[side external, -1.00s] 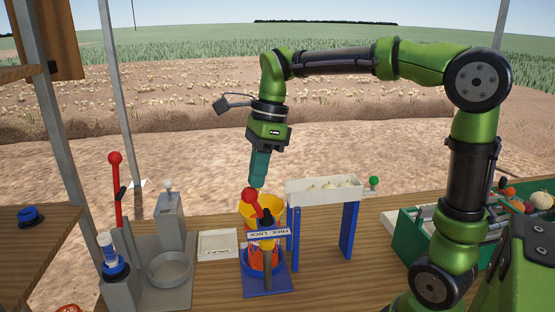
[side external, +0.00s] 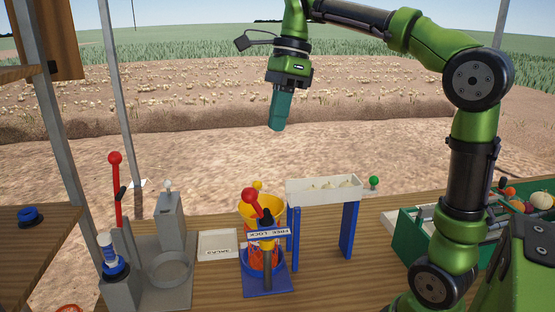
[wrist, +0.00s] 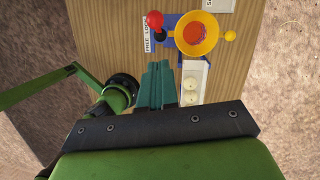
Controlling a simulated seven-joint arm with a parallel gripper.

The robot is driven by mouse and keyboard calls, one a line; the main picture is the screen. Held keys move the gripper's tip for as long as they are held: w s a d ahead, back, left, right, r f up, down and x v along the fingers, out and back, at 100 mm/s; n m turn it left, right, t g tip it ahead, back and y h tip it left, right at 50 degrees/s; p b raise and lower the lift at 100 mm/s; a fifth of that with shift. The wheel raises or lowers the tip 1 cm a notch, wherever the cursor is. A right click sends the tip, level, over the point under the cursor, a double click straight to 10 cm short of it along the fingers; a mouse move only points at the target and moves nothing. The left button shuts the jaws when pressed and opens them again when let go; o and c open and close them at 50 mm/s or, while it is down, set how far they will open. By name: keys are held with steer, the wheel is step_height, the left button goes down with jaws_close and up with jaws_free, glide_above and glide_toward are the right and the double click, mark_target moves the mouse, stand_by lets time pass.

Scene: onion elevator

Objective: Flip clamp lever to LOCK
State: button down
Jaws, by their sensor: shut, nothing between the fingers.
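The clamp lever with a red ball knob (side external: 249,195) is on the blue-based stand (side external: 266,286), beside the yellow funnel (side external: 274,214). A white label reading FREE LOCK (side external: 268,233) sits in front; the knob leans toward its FREE side, to the left. In the wrist view the red knob (wrist: 154,20) shows left of the yellow funnel (wrist: 197,36). My gripper (side external: 276,128) is shut and empty, pointing down high above the bench and well clear of the lever. Its teal fingers also show in the wrist view (wrist: 155,66).
A white tray (side external: 323,196) with onions stands on blue legs right of the funnel. A shallow white tray (side external: 218,244) lies to the left. Further left is a grey fixture with a tall red lever (side external: 115,159). A green crate (side external: 417,238) stands at right.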

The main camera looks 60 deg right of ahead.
steer(key=shift+v, duration=0.8)
step_height(320, 180, down, 8)
steer(key=n+t+h, duration=0.2)
steer(key=n, duration=0.9)
steer(key=s+a+f+n+t+y, duration=0.1)
steer(key=s+a+f+n+t, duration=0.3)
steer(key=s+f+n, duration=0.4)
steer(key=shift+s+a+n, duration=0.25)
steer(key=shift+s+n, duration=0.6)
steer(key=shift+n, duration=0.25)
